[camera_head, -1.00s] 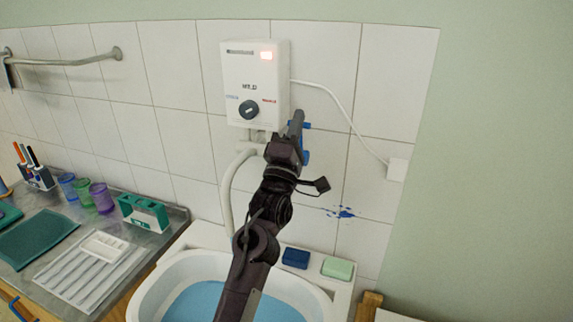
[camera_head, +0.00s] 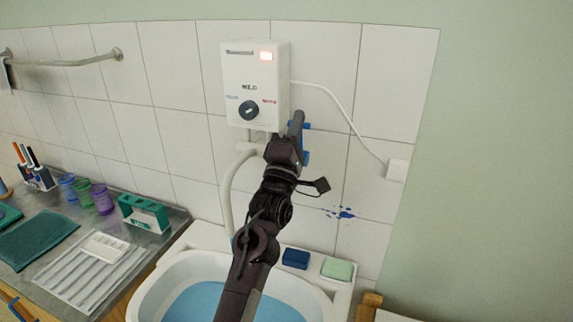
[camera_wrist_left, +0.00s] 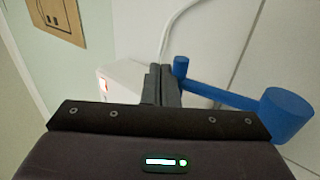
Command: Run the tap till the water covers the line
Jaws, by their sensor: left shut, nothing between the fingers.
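A white water heater (camera_head: 256,75) hangs on the tiled wall, with a lit red-orange light, the word MILD and a dark round knob (camera_head: 249,110). Below it, a pale spout and hose lead down toward a white basin (camera_head: 150,291) holding blue water (camera_head: 195,301). My arm hides part of the basin, and I cannot make out a line. My left gripper (camera_head: 297,122) is shut and empty beside the heater's lower right. A blue lever-like part (camera_head: 306,157) is just behind it. In the left wrist view, the shut fingers (camera_wrist_left: 160,82) are close to the blue part (camera_wrist_left: 225,96). My right gripper is out of view.
Blue and green soap bars (camera_head: 295,258) lie on the basin's back ledge. A counter on the left holds several coloured cups (camera_head: 84,189), a green rack (camera_head: 143,213) and a white tray (camera_head: 105,246). A white cable runs from the heater to a wall box (camera_head: 397,170).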

